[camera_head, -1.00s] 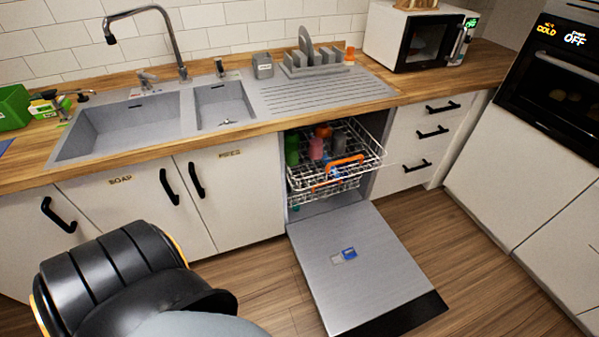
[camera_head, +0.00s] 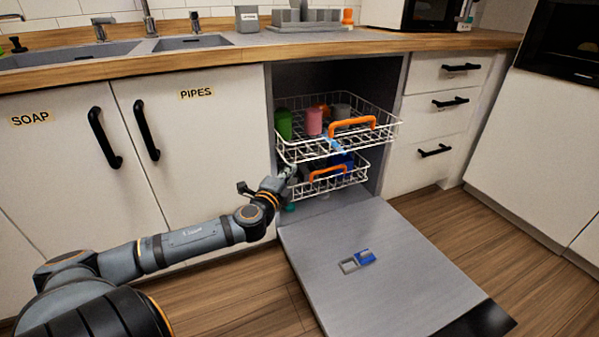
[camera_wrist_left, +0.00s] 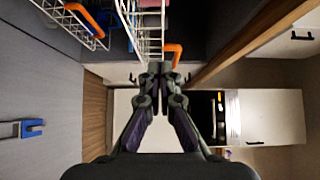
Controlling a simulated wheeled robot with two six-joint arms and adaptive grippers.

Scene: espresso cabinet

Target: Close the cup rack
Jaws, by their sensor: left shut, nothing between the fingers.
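The cup rack is the upper white wire rack (camera_head: 370,132) of the open dishwasher. It is pulled partly out, has an orange handle (camera_head: 352,124) at its front, and holds several cups, among them a green one (camera_head: 284,124) and a pink one (camera_head: 313,122). My left gripper (camera_head: 289,171) is shut and empty, low beside the rack's left front corner. In the left wrist view the shut fingertips (camera_wrist_left: 160,68) are just below the upper rack (camera_wrist_left: 150,38) and its orange handle (camera_wrist_left: 172,53) in the picture; contact cannot be told. My right gripper is out of view.
A lower wire rack (camera_head: 345,182) with its own orange handle sits beneath, also partly out. The dishwasher door (camera_head: 400,262) lies folded down in front. Cabinet doors (camera_head: 200,150) stand to the left, drawers (camera_head: 430,125) to the right.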

